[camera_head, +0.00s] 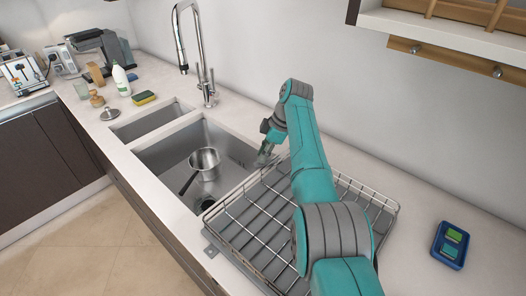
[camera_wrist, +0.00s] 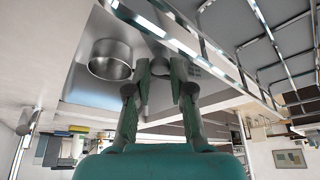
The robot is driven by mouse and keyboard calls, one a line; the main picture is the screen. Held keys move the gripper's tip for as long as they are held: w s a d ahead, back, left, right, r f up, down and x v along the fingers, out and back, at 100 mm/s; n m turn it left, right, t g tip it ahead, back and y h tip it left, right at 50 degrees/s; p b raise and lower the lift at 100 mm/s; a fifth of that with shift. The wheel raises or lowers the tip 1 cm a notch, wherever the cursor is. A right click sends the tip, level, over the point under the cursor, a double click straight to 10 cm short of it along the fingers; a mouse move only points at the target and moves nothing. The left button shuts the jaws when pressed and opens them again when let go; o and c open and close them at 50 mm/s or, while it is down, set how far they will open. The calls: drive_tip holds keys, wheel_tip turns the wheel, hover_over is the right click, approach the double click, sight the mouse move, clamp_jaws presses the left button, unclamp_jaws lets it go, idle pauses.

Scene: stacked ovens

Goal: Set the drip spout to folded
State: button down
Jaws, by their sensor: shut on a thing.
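The wire dish rack (camera_head: 300,215) stands on the counter right of the sink, with a grey slatted drip tray under its wires. My gripper (camera_head: 265,158) is at the rack's sink-side edge, low near the sink's right rim. The drip spout there is mostly hidden by my fingers in the head view. In the wrist view my gripper (camera_wrist: 161,68) has its two fingers close about a small grey piece, which seems to be the drip spout (camera_wrist: 158,75). Whether the spout is tilted or flat cannot be told.
A steel pot (camera_head: 204,162) stands in the sink basin (camera_head: 165,155), left of my gripper. The tall faucet (camera_head: 205,75) rises behind the sink. The rack's wire walls stand close beside my arm.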

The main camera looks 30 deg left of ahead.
drive_tip(key=shift+s+d+n+h, duration=0.3)
drive_tip(key=shift+d+n, duration=0.1)
drive_tip(key=shift+n, duration=0.6)
drive_tip(key=shift+g, duration=0.3)
drive_tip(key=c, duration=1)
unclamp_jaws()
